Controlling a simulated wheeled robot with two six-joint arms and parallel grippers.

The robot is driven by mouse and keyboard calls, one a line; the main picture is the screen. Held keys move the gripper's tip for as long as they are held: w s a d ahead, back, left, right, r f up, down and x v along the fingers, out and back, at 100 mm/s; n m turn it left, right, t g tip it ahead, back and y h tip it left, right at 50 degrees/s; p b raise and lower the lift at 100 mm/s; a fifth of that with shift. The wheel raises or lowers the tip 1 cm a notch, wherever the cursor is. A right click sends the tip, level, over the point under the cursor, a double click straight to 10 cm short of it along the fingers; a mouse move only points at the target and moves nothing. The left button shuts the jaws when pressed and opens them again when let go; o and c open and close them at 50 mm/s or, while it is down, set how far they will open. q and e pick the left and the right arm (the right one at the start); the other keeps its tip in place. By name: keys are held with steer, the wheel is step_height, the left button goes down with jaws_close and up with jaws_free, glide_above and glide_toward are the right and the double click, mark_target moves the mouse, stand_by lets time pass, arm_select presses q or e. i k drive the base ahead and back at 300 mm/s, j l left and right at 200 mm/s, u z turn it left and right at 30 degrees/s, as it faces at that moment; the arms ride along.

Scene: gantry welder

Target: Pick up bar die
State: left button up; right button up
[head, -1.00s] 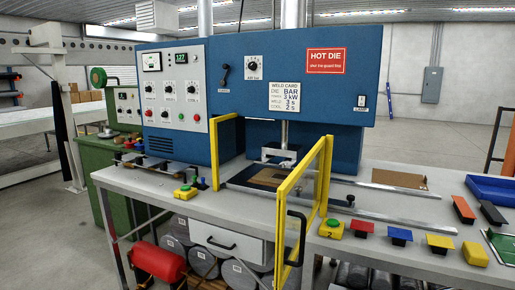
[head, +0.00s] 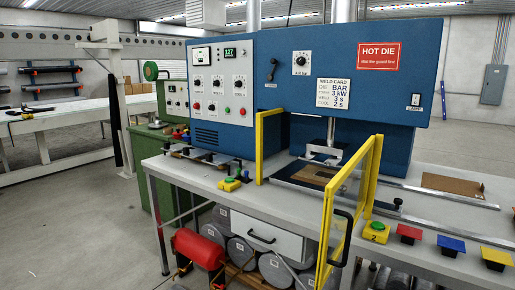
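I cannot tell for sure which thing is the bar die. Several small dark metal pieces (head: 190,152) lie in a row at the table's left end, in front of the blue welder, and are too small to identify. The weld card (head: 339,93) on the welder reads DIE BAR. Under the press head (head: 324,150), a brown piece (head: 318,177) lies on a dark plate between the yellow guard frames. Neither of my grippers shows in the head view.
The yellow guard door (head: 352,205) sticks out past the table's front edge. Green-topped buttons (head: 376,231) (head: 230,184) and red, blue and yellow pieces (head: 451,245) are on the table (head: 275,198). A red cylinder (head: 198,248) and grey rolls are below. Floor at left is open.

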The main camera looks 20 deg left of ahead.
mark_target(194, 153)
steer(key=i+j+u, duration=0.25)
steer(key=j, duration=0.2)
steer(key=i+j+u, duration=0.2)
steer(key=j, duration=0.25)
steer(key=i+j+u, duration=0.25)
steer(key=j, duration=0.2)
steer(key=i+j+u, duration=0.6)
steer(key=u, duration=0.2)
steer(key=i+j+u, duration=0.35)
steer(key=i+u, duration=0.4)
steer(key=i+j+z, duration=0.15)
steer(key=i, duration=0.4)
steer(key=i+j+z, duration=0.2)
steer(key=i, duration=0.3)
steer(key=i+j+z, duration=0.15)
steer(key=i, duration=0.35)
steer(key=i+z, duration=0.25)
steer(key=z, duration=0.2)
steer(key=i+j+z, duration=0.2)
steer(key=z, duration=0.3)
steer(key=i+j+z, duration=0.2)
steer(key=z, duration=0.25)
steer(key=i+j+z, duration=0.15)
steer(key=j+z, duration=0.15)
steer(key=z, duration=0.15)
